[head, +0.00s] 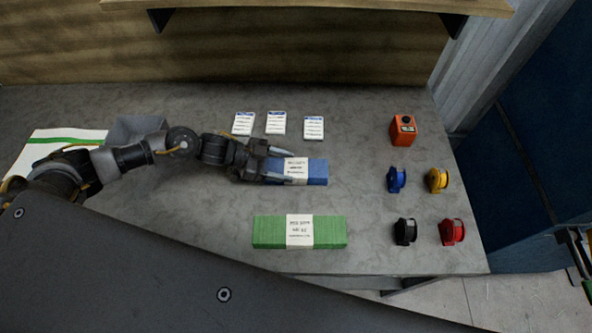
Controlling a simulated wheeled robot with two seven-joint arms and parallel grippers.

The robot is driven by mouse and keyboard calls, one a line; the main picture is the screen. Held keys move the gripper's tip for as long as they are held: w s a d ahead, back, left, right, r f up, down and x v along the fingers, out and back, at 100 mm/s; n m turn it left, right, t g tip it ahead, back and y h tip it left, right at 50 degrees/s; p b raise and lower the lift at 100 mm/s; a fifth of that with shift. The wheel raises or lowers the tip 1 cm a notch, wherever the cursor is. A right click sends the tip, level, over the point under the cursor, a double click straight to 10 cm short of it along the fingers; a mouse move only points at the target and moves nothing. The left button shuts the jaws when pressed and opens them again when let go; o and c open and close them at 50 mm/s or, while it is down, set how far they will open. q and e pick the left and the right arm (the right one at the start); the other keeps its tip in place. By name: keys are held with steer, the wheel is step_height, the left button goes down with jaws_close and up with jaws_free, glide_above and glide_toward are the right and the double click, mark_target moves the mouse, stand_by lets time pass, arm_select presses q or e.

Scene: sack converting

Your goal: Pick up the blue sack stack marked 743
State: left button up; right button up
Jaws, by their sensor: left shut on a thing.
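The blue sack stack (316,172) lies on the grey table, wrapped with a white paper band (296,170). The print on the band is too small to read, so I cannot confirm the number 743. My left gripper (280,166) reaches in from the left and is shut on the left end of the blue stack. The fingers hide that end. I cannot tell whether the stack is lifted off the table.
A green stack (328,232) with a white band lies in front. Several coloured tape rolls, including a blue one (396,180), and an orange device (403,131) stand at right. White cards (276,122) lie behind. A grey bin (122,130) is at left.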

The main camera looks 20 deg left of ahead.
mark_target(284, 168)
arm_select(q)
steer(key=shift+c, duration=1.2)
steer(key=shift+r, duration=0.15)
steer(key=shift+r, duration=0.35)
steer(key=r, duration=0.1)
steer(key=r+b, duration=0.1)
steer(key=shift+s+d+r, duration=0.1)
steer(key=shift+s+r, duration=0.1)
steer(key=shift+r, duration=0.1)
steer(key=s+d+r+b, duration=0.1)
steer(key=s+d+r, duration=0.6)
steer(key=s+r, duration=0.2)
steer(key=s, duration=0.2)
steer(key=shift+s+r, duration=0.25)
steer(key=shift+s, duration=0.1)
